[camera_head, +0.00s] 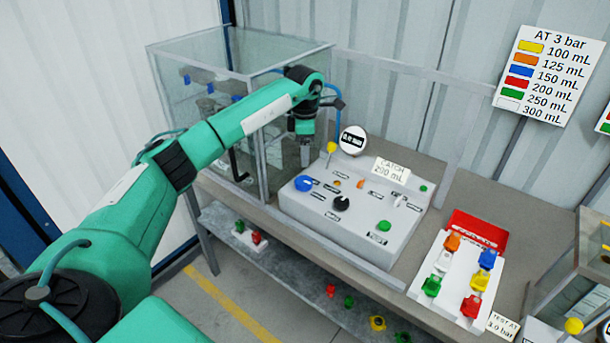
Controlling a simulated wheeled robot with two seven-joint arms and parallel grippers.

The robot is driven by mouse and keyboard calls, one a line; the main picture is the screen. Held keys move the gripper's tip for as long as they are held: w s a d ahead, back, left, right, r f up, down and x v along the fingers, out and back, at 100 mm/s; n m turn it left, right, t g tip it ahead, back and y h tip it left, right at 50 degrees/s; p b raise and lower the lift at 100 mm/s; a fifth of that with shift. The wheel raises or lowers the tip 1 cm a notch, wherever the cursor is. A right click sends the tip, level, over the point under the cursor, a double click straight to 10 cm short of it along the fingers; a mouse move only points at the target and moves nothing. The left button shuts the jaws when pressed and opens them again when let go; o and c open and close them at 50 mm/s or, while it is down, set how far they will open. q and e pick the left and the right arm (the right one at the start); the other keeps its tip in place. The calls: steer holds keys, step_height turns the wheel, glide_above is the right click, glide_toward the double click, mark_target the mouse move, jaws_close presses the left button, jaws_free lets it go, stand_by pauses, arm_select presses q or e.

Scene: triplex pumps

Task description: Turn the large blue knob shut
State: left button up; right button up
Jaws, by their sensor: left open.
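The large blue knob (304,183) sits on the left part of the sloped top of a white control panel (325,218). My left arm reaches in from the left, and its gripper (304,155) points down just above and behind the blue knob in the picture. The fingers look small and dark. The gripper is open and appears apart from the knob, with nothing seen in it. The knob's top is in plain sight. My right gripper is not in view.
A glass enclosure (200,140) stands behind and left of the gripper. A yellow-tipped lever (331,147) and a round gauge (353,140) rise close to its right. The panel also carries a black knob (341,203) and a green button (384,226). A tray of coloured parts (448,305) lies at right.

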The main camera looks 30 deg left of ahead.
mark_target(305, 180)
arm_select(q)
step_height(305, 180, down, 10)
steer(key=p, duration=0.2)
steer(key=shift+f+p, duration=0.15)
steer(key=shift+p, duration=0.2)
steer(key=c, duration=1)
